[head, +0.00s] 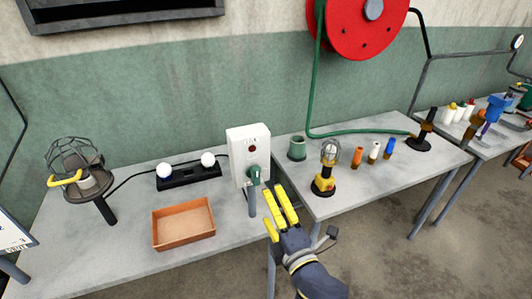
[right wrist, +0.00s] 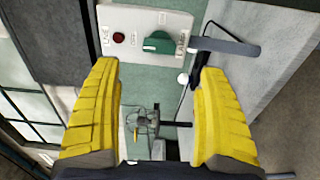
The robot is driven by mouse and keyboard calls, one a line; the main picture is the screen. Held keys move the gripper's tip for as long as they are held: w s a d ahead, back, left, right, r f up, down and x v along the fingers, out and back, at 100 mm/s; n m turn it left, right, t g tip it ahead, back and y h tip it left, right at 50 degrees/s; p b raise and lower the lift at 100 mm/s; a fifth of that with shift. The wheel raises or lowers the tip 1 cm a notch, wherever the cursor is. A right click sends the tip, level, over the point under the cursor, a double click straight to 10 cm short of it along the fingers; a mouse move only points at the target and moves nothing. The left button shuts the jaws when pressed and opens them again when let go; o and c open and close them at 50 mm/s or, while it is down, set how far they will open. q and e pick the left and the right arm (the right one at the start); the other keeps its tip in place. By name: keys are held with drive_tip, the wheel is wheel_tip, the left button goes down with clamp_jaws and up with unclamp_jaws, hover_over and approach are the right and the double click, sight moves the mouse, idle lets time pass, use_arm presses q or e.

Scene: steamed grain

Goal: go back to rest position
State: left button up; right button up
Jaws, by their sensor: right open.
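My right gripper (head: 280,213) is open and empty, with yellow fingers, in front of the tables in the head view. Its fingers (right wrist: 158,115) stand wide apart in the right wrist view with nothing between them. A white switch box (head: 249,150) with a green knob (head: 255,174) stands just beyond and left of the gripper, apart from it as far as I can tell. The switch box also shows at the top of the right wrist view (right wrist: 137,22), with its red light and green knob (right wrist: 156,43). My left gripper is not in view.
A wooden tray (head: 183,224), a black base with two white bulbs (head: 188,176) and a caged lamp (head: 78,172) are on the left table. A yellow caged lamp (head: 326,171), a green cup (head: 297,148) and small bottles (head: 374,151) stand on the right table. A red hose reel (head: 345,38) hangs above.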

drive_tip(key=s+d+f+m+g+h, duration=0.25)
drive_tip(key=d+f+m+h, duration=0.2)
drive_tip(key=d+f, duration=0.3)
drive_tip(key=s+d+f+m+g+h, duration=0.25)
drive_tip(key=d+f+m, duration=0.25)
drive_tip(key=d+f, duration=0.25)
drive_tip(key=s+d+f+m+g+h, duration=0.2)
drive_tip(key=s+d+f+m, duration=0.1)
drive_tip(key=s+d+f, duration=0.3)
drive_tip(key=s+d+f+m+g+h, duration=0.1)
drive_tip(key=s+d+f+m+g, duration=0.15)
drive_tip(key=s+d, duration=0.55)
drive_tip(key=s+a+f+g+y, duration=0.1)
drive_tip(key=s+a+f, duration=0.1)
drive_tip(key=f, duration=0.9)
drive_tip(key=s+a+f+g+y, duration=0.1)
drive_tip(key=a+f, duration=0.2)
drive_tip(key=f, duration=0.9)
drive_tip(key=s+a+f+g+y, duration=0.1)
drive_tip(key=s+a+f, duration=0.1)
drive_tip(key=f, duration=0.9)
drive_tip(key=s+f+m+g+y, duration=0.1)
drive_tip(key=s+f+m+g, duration=0.2)
drive_tip(key=s+f, duration=1.5)
drive_tip(key=shift+s+f, duration=0.3)
drive_tip(key=shift+s, duration=0.8)
drive_tip(key=shift+a, duration=0.1)
